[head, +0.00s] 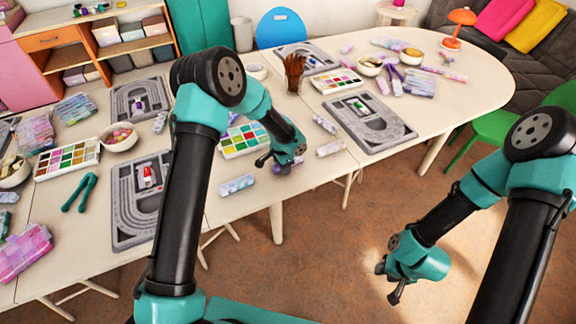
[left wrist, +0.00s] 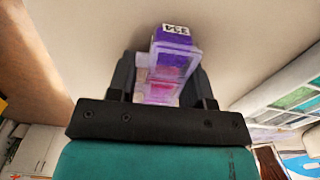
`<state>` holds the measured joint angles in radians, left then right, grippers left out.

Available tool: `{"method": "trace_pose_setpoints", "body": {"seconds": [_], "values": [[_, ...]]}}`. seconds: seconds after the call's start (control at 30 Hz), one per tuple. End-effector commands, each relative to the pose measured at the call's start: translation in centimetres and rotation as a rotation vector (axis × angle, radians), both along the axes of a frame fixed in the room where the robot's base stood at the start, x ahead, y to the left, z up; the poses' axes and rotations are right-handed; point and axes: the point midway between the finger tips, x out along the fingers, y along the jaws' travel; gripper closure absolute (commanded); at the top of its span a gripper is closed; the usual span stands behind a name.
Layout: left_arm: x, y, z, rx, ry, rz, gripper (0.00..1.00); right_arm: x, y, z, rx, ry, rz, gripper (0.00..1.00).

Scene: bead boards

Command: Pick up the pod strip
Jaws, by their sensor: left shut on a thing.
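In the left wrist view, a clear pod strip (left wrist: 170,62) with purple and pink contents and a dark printed label on its end sits between the fingers of my left gripper (left wrist: 163,85), which is shut on it. In the head view my left gripper (head: 278,161) is low at the table's front edge, with a purple bit of the strip (head: 292,162) showing under it; the rest is hidden. My right gripper (head: 390,284) hangs over the floor, away from the table; its jaw opening is unclear.
Similar strips lie near on the table (head: 180,215), one to the left (head: 237,184) and one to the right (head: 331,148). A palette (head: 245,141) is behind the left gripper.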

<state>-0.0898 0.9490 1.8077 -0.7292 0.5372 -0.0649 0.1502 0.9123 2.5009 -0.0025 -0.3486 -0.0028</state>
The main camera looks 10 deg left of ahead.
Motion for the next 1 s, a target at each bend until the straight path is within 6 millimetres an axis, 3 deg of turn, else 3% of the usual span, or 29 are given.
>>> {"method": "trace_pose_setpoints", "body": {"seconds": [0.33,0.63,1.0], "values": [[0.0,0.0,0.5,0.0,-0.001,-0.001,0.77,0.0,0.0,0.0,0.0,0.0,0.0,0.61],[0.1,0.0,3.9,0.0,-0.004,0.001,0.77,0.0,0.0,0.0,0.0,0.0,0.0,0.61],[-6.2,-1.7,4.2,0.001,0.001,-0.004,0.77,0.0,0.0,0.0,0.0,0.0,0.0,0.61]]}}
